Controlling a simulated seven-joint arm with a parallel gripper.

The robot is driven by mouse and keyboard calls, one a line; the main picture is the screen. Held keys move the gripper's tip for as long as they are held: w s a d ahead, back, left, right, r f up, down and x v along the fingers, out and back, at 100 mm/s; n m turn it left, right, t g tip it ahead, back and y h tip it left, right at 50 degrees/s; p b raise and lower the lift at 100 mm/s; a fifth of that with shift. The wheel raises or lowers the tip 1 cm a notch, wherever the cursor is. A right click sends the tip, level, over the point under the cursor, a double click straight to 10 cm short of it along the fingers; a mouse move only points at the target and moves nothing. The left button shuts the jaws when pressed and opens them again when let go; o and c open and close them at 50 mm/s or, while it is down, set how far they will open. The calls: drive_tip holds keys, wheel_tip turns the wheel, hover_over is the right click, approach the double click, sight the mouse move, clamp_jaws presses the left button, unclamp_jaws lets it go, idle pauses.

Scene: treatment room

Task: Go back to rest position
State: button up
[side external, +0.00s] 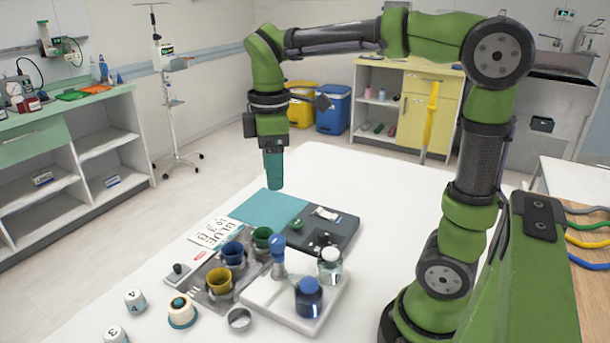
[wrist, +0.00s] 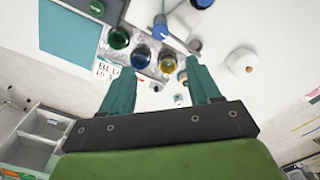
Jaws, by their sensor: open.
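My gripper (side external: 273,170) hangs from the green arm, pointing down, above the far part of the white table (side external: 340,180). In the wrist view my gripper (wrist: 160,95) has its two teal fingers spread apart with nothing between them. Below it lies a flat teal sheet (side external: 268,207), which also shows in the wrist view (wrist: 75,32). The gripper is apart from everything on the table.
Nearer the camera are a blue cup (side external: 233,252), a green cup (side external: 262,238), a yellow cup (side external: 218,279), a white tray (side external: 262,292) with bottles, and a dark grey device (side external: 335,232). Printed cards (side external: 212,231) lie at left. The table's far right is clear.

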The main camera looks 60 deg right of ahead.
drive_tip(key=shift+r, duration=0.5)
drive_tip(key=s+a+f+m+t+y, duration=0.2)
drive_tip(key=s+m+t, duration=0.5)
drive_tip(key=m, duration=0.5)
wheel_tip(320, 180, down, 2)
drive_tip(key=shift+s+a, duration=0.65)
drive_tip(key=shift+s, duration=0.05)
